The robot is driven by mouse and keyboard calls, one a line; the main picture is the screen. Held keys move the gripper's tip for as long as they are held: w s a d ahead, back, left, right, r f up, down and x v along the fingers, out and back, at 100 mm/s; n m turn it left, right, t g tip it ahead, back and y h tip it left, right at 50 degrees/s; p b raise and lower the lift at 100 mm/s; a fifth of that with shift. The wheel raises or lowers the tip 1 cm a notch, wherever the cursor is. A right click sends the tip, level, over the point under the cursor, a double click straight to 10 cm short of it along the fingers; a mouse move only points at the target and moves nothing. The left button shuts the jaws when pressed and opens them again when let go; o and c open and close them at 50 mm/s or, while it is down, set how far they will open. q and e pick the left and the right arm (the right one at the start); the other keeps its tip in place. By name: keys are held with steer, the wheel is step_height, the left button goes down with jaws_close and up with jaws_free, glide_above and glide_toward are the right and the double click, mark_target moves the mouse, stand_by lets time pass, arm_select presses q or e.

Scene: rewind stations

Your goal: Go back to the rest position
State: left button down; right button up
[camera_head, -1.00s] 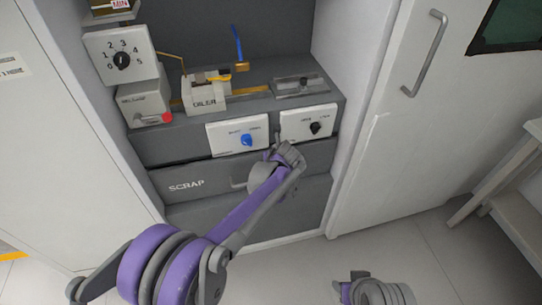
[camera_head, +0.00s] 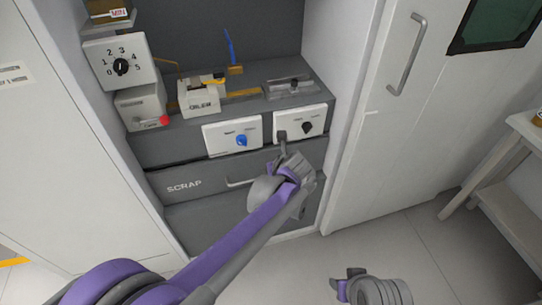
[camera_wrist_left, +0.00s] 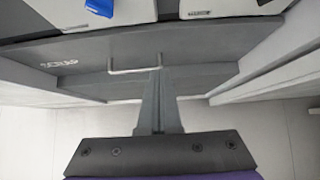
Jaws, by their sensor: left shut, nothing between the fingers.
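My left gripper (camera_head: 282,143) is in front of the cabinet, near the lower edge of the panel with the black knob (camera_head: 306,128). In the left wrist view its two fingers (camera_wrist_left: 160,75) are together with nothing between them. Their tips overlap the picture of the SCRAP drawer (camera_head: 185,187) near its handle (camera_wrist_left: 133,69); whether they touch anything I cannot tell.
The cabinet shelf holds the OILER block (camera_head: 199,98) and a box with a red button (camera_head: 164,120). A numbered dial (camera_head: 121,67) is above. A blue knob (camera_head: 241,140) is on the left panel. A white door (camera_head: 375,150) and a table (camera_head: 515,190) stand right.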

arm_select(q)
steer(key=s+a+r+n+g, duration=0.2)
steer(key=s+a+n, duration=0.7)
steer(key=a+n, duration=0.15)
steer(key=s+a+f+n+g+h, duration=0.1)
steer(key=s+a+f+n, duration=0.15)
steer(key=s+n, duration=0.5)
steer(key=s+a+f+n+h, duration=0.1)
steer(key=s+a+n, duration=0.3)
steer(key=s+n, duration=0.4)
steer(key=s+a+f+n+g, duration=0.1)
steer(key=s+a+f+n, duration=0.15)
steer(key=s+n, duration=0.55)
step_height(320, 180, up, 19)
steer(key=w+m+p, duration=0.1)
steer(key=p, duration=1.5)
steer(key=shift+w+t+p, duration=0.15)
steer(key=shift+t+p, duration=0.15)
steer(key=shift+t, duration=0.1)
arm_select(e)
step_height(320, 180, up, 19)
steer(key=w, duration=0.2)
steer(key=shift+f+t, duration=0.15)
steer(key=shift+t, duration=0.25)
